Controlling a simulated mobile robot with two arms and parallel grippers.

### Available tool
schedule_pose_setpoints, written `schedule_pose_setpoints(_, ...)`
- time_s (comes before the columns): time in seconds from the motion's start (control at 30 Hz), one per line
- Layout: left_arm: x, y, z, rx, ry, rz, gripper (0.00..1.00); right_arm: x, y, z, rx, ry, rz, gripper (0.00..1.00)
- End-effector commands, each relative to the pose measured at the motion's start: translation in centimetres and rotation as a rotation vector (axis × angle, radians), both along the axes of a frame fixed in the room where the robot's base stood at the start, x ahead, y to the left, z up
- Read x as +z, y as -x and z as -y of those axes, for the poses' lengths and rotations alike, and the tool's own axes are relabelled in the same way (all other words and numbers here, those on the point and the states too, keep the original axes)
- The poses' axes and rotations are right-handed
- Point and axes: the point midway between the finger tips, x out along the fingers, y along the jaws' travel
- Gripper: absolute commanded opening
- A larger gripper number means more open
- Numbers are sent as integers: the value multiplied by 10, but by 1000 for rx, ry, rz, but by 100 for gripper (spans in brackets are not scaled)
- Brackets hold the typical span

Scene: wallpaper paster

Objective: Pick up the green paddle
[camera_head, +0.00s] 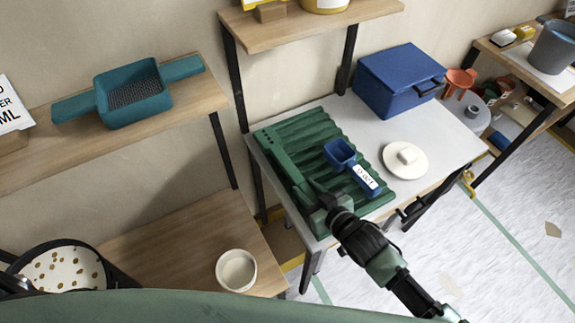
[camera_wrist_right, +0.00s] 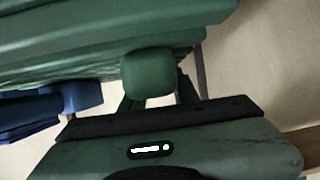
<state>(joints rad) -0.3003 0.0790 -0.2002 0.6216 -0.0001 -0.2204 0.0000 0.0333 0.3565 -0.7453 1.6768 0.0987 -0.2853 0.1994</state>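The green paddle (camera_head: 283,160) is a long, narrow piece lying along the left side of a green ridged tray (camera_head: 338,126) on the grey table. My right gripper (camera_head: 314,196) is at the paddle's near end, low over the tray. In the right wrist view, a rounded green end (camera_wrist_right: 147,73), seemingly the paddle's handle, is right in front of the gripper (camera_wrist_right: 160,98). Dark fingers show on either side, partly hidden by it. I cannot tell whether they are closed on it. My left gripper is not in view.
A blue scoop (camera_head: 340,153) with a labelled handle lies on the tray, right of the gripper. A white round dish (camera_head: 405,170) with a small block and a blue box (camera_head: 398,80) are farther right. A teal sieve (camera_head: 132,97) rests on the left shelf.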

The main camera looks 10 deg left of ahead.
Motion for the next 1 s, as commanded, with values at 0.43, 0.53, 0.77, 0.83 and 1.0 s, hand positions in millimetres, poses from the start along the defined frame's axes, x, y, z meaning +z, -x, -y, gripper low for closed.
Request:
schedule_pose_setpoints(0.43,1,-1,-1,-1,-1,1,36,9,0,0,0,-3,3,0)
schedule_pose_setpoints(0.53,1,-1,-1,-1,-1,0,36,22,-1,0,0,-3,4,0)
schedule_pose_setpoints(0.77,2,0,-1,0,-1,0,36,84,-1,-1,2,-5,9,0)
schedule_pose_setpoints(0.83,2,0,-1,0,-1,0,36,105,-1,-1,2,-4,8,0)
schedule_pose_setpoints(1.0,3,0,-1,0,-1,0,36,151,0,0,1,-4,7,0)
